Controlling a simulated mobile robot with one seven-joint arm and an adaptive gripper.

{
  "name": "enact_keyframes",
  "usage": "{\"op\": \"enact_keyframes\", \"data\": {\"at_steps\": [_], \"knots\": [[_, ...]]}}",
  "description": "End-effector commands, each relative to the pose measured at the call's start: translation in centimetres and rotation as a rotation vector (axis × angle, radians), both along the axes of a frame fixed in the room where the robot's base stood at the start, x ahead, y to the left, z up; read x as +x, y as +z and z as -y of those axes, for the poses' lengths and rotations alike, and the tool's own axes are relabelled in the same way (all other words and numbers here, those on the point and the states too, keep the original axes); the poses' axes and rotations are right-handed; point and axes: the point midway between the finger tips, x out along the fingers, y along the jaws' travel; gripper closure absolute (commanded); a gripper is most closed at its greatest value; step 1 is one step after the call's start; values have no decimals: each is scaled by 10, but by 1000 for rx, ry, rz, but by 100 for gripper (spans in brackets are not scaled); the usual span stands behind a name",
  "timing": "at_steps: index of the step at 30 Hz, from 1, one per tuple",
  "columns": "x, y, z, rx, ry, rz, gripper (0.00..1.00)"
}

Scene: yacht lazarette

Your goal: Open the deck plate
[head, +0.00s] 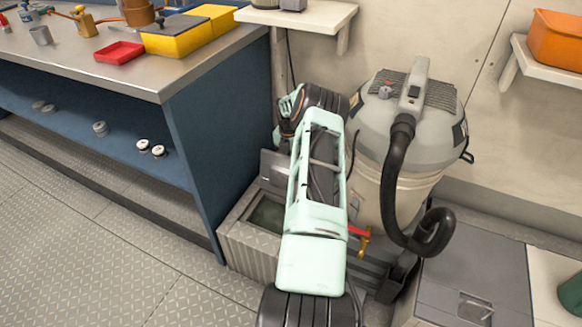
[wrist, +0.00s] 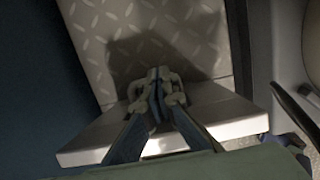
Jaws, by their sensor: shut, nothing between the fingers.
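In the wrist view, a pale plate with a raised diamond tread (wrist: 145,30) lies beyond my gripper (wrist: 156,82), with a plain light edge strip (wrist: 215,125) at its near end. This looks like the deck plate. My gripper's fingertips are together, with nothing between them, in front of the plate; its dark shadow falls on it. Whether the fingers touch it cannot be told. In the head view, a grey panel (head: 275,166) stands at the back of a ribbed, box-like well (head: 240,245) with a dark greenish interior (head: 267,215). My arm hides the gripper and part of the well there.
A wet vacuum (head: 385,150) with a black hose (head: 400,190) stands close on the right. The blue bench (head: 225,150) stands on the left. A red-handled valve (head: 362,238) is beside my arm. A grey lid (head: 470,275) is at lower right. Open tread floor (head: 90,250) lies at left.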

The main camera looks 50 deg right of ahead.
Motion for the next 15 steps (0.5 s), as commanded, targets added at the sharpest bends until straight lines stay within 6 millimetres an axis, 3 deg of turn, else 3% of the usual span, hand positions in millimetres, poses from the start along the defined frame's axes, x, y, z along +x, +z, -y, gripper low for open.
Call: {"op": "enact_keyframes", "data": {"at_steps": [15], "knots": [[0, 3, 0, -3, 0, 3, 100]]}}
